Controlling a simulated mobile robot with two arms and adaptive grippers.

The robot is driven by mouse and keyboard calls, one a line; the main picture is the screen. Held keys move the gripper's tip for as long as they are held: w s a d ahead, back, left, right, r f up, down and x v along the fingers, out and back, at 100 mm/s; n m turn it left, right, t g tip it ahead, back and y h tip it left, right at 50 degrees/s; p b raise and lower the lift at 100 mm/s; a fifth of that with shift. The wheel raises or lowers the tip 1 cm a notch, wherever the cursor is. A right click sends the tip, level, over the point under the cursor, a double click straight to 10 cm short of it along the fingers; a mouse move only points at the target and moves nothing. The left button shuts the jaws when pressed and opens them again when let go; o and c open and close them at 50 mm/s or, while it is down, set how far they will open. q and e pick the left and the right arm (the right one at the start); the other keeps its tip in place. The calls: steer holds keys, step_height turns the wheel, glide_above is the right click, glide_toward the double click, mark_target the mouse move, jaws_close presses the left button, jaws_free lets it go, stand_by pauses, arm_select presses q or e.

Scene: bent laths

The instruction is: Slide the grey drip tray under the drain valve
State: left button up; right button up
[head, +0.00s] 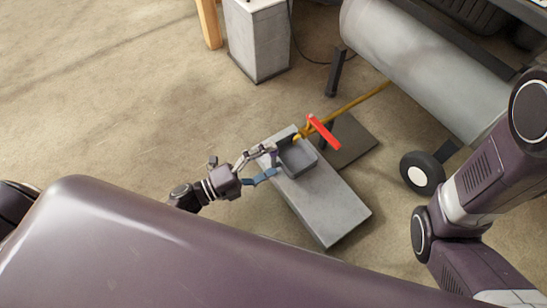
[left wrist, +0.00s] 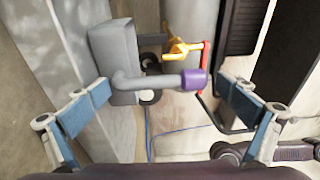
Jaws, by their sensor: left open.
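The grey drip tray (head: 299,160) is a small open box on a pale grey block (head: 328,206). In the left wrist view the tray (left wrist: 112,52) has a grey stem ending in a purple grip (left wrist: 194,80). The yellow drain valve (head: 299,135) with its red lever (head: 325,132) is close to the tray's far edge; the valve also shows in the left wrist view (left wrist: 179,47). I cannot tell whether its outlet is over the tray. My left gripper (head: 269,163) is open at the tray's near left side, its blue fingers apart on either side of the grip. My right gripper is out of view.
A grey tank (head: 425,65) with a black wheel (head: 422,173) stands at the right, and a yellow pipe (head: 360,99) runs from it to the valve. A dark plate (head: 355,143) lies beside the block. A grey box (head: 257,40) stands behind. The floor at left is clear.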

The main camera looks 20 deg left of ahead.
arm_select(q)
steer(key=shift+s+a+f, duration=0.1)
steer(key=shift+s, duration=0.05)
steer(key=v, duration=1.1)
steer(key=shift+s+a, duration=0.2)
steer(key=shift+a, duration=0.05)
